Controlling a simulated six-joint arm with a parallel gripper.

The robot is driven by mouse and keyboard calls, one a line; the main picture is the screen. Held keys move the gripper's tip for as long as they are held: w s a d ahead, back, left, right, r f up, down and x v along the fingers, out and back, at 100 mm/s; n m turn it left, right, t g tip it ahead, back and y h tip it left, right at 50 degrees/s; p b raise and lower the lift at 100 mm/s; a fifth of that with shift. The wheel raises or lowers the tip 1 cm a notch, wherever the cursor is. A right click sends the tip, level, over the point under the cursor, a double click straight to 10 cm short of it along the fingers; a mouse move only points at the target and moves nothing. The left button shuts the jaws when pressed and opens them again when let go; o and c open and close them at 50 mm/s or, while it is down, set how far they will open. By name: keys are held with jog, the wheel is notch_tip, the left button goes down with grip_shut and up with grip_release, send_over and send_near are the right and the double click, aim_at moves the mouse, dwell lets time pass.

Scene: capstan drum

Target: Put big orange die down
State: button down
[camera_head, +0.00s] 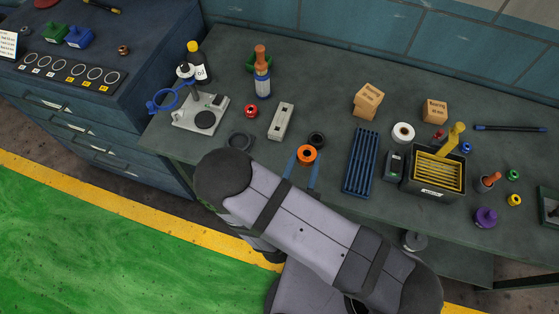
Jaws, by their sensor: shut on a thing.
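The big orange die (306,152) is a round orange ring with a dark centre, in the middle of the head view. My gripper (304,162) has its two blue fingers on either side of the die and is shut on it. My grey arm reaches in from the lower right and hides the table's front edge there. A black ring (317,138) sits just behind the die in the picture. I cannot tell whether the die touches the table or hangs a little above it.
A blue slatted rack (361,162) stands to the right of the die. A black bin (423,187) with yellow slats is farther right. Bare dark table (320,85) lies behind.

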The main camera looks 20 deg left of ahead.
jog(key=shift+y, duration=0.3)
jog(key=a+b, duration=0.6)
jog(key=b, duration=0.1)
jog(key=shift+w+a+f, duration=0.15)
jog(key=shift+w+f, duration=0.15)
jog(key=shift+f, duration=0.1)
notch_tip(320, 180, up, 4)
jog(key=b, duration=0.4)
send_over(272, 162)
jog(key=s, duration=0.1)
jog(key=shift+f+p, duration=1.05)
jog(key=shift+f, duration=4.55)
jog(key=shift+f, duration=0.15)
jog(key=c, duration=1.5)
grip_release()
jog(key=shift+s+d+f, duration=0.1)
jog(key=shift+d+f, duration=0.05)
jog(key=shift+d, duration=0.05)
jog(key=o, duration=0.4)
